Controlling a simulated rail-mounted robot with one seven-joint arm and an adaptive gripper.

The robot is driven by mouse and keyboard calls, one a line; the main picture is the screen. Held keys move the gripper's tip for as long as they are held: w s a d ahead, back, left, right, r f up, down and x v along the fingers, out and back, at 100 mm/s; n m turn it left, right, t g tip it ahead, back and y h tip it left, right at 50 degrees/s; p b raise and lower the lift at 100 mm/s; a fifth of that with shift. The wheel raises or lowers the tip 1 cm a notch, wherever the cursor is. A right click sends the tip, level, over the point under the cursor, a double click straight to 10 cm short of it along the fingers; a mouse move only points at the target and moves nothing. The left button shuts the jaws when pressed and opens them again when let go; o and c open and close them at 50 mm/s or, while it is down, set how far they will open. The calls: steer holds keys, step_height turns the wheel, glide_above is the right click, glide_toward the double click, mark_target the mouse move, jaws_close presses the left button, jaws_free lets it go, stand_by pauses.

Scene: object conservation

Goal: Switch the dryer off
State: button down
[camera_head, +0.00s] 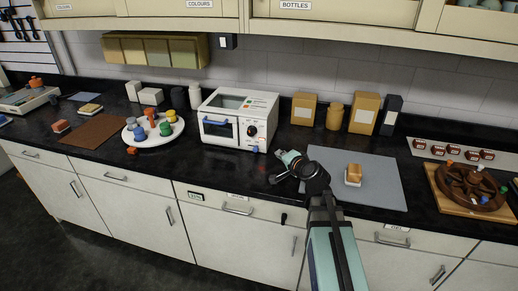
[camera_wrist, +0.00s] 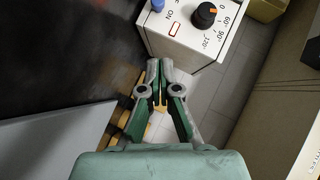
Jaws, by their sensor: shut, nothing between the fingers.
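The dryer (camera_head: 222,138) is a white box with a window door, standing on the black counter. Its front panel has a dark round knob (camera_head: 251,131) and a small blue switch (camera_head: 256,149) below it. In the wrist view the dryer (camera_wrist: 198,42) is at the top, cut off by the edge. There its knob (camera_wrist: 205,15) has an orange pointer, and the blue switch (camera_wrist: 157,5) sits near an "ON" label and a red-outlined mark. My gripper (camera_wrist: 160,68) is shut and empty, apart from the panel. In the head view it is right of and in front of the dryer.
A grey mat (camera_head: 375,188) with a small tan block (camera_head: 354,172) lies to the right. A white round tray (camera_head: 143,141) with coloured pieces stands left of the dryer. Tan containers (camera_head: 304,108) stand behind at the wall. The counter in front of the dryer is clear.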

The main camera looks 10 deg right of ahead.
steer(key=shift+d, duration=0.3)
steer(key=p, duration=0.3)
glide_toward(258, 147)
steer(key=w, duration=0.1)
steer(key=w+d, duration=0.2)
steer(key=shift+r, duration=0.3)
steer(key=shift+w+a+f+p, duration=0.25)
steer(key=shift+w+a+f, duration=0.15)
steer(key=shift+a, duration=0.2)
steer(key=shift+w+a+f+p, duration=0.2)
steer(key=shift+w+a+f, duration=0.15)
steer(key=shift+a, duration=0.25)
steer(key=shift+w+a+f, duration=0.15)
steer(key=shift+a+f, duration=0.25)
steer(key=shift+a, duration=0.05)
